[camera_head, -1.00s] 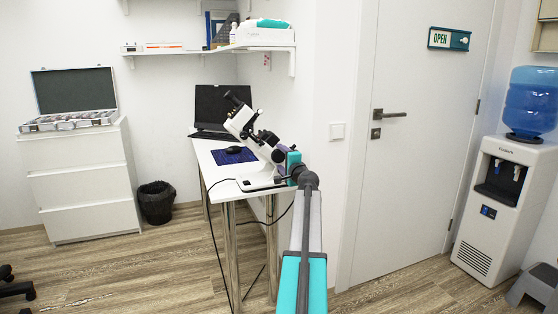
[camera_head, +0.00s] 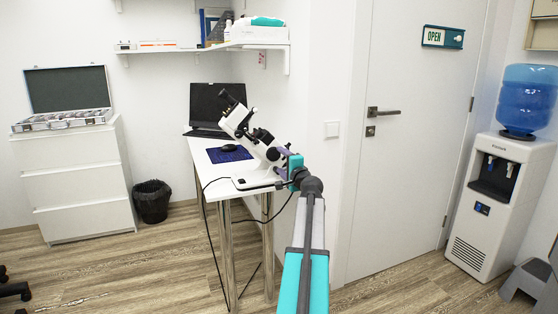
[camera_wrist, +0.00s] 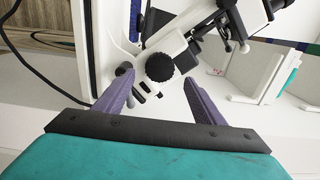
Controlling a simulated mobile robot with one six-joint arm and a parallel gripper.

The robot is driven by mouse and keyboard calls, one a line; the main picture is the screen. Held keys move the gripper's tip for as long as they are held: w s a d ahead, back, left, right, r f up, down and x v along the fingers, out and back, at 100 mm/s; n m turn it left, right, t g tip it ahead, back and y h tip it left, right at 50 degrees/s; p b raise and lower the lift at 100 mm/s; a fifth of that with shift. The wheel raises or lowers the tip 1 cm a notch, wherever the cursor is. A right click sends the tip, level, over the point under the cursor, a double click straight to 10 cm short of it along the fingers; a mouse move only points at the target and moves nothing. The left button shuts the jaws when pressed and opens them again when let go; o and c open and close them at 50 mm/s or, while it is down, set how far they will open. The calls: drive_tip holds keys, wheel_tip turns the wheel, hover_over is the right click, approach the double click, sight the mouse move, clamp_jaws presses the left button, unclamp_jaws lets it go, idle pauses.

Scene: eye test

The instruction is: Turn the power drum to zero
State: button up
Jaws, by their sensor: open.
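The white tilted instrument (camera_head: 240,122) with black parts stands on the front end of the white desk. In the wrist view a round black knurled knob (camera_wrist: 160,67), which looks like the power drum, sits on the instrument's side. My gripper (camera_wrist: 159,77) is open, with one purple finger to the left of the knob and one to the right. The knob shows in the gap between the fingertips; whether they touch it I cannot tell. No scale marks are readable. In the head view my gripper (camera_head: 283,163) is beside the instrument's right side, and the knob cannot be made out clearly.
A laptop (camera_head: 217,104) and a blue mat (camera_head: 240,158) with a mouse are on the desk (camera_head: 204,155). A black cable hangs from the desk. A wall shelf (camera_head: 215,46) is above. A door (camera_head: 405,150) is to the right, then a water cooler (camera_head: 492,200).

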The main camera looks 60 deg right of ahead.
drive_tip(key=v, duration=0.8)
drive_tip(key=shift+p, duration=0.3)
drive_tip(key=shift+w, duration=0.1)
